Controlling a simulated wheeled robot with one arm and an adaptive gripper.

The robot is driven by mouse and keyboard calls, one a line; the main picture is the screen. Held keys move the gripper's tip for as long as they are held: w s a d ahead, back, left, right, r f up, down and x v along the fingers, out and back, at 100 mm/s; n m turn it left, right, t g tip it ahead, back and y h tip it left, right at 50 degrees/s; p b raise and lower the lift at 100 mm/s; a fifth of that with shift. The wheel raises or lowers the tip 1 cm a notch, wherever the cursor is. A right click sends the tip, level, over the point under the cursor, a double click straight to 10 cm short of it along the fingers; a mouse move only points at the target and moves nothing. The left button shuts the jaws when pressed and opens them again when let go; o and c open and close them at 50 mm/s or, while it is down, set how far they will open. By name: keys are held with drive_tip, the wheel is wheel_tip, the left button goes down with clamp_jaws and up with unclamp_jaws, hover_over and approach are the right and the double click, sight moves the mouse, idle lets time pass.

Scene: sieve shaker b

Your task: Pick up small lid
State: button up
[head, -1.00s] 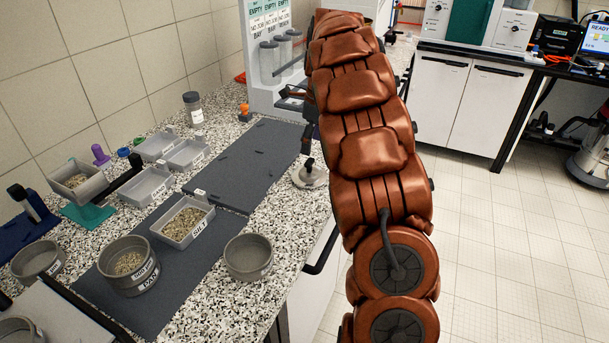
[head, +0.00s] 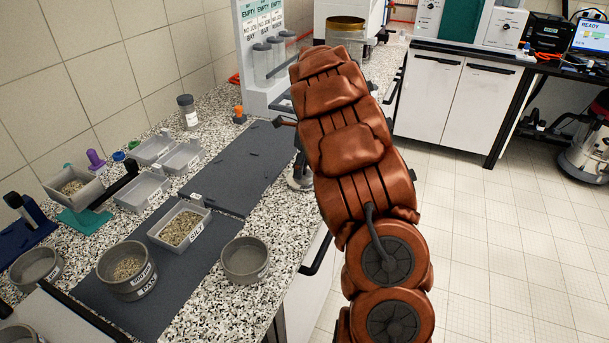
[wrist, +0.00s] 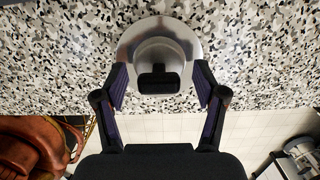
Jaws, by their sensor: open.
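The small lid is a round, shiny metal disc with a raised centre and a black knob. It lies on the speckled counter, close to the front edge. In the wrist view the lid (wrist: 131,50) is at the top middle, with its black knob facing me. My gripper (wrist: 160,86) is open, with one finger at each side of the knob and none of the lid visibly held. In the head view the lid (head: 299,183) is partly hidden by my gripper and arm, so the gap between fingers and lid is unclear there.
A dark mat (head: 234,172) lies left of the lid. A grey tray of grains (head: 181,226), a sieve with grains (head: 128,270) and an empty grey pan (head: 245,260) stand nearer. A rack with clear cylinders (head: 262,62) stands behind. Open floor lies right of the counter.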

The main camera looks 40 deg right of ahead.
drive_tip(key=shift+c, duration=0.2)
clamp_jaws()
idle(0.3)
drive_tip(key=shift+r, duration=0.1)
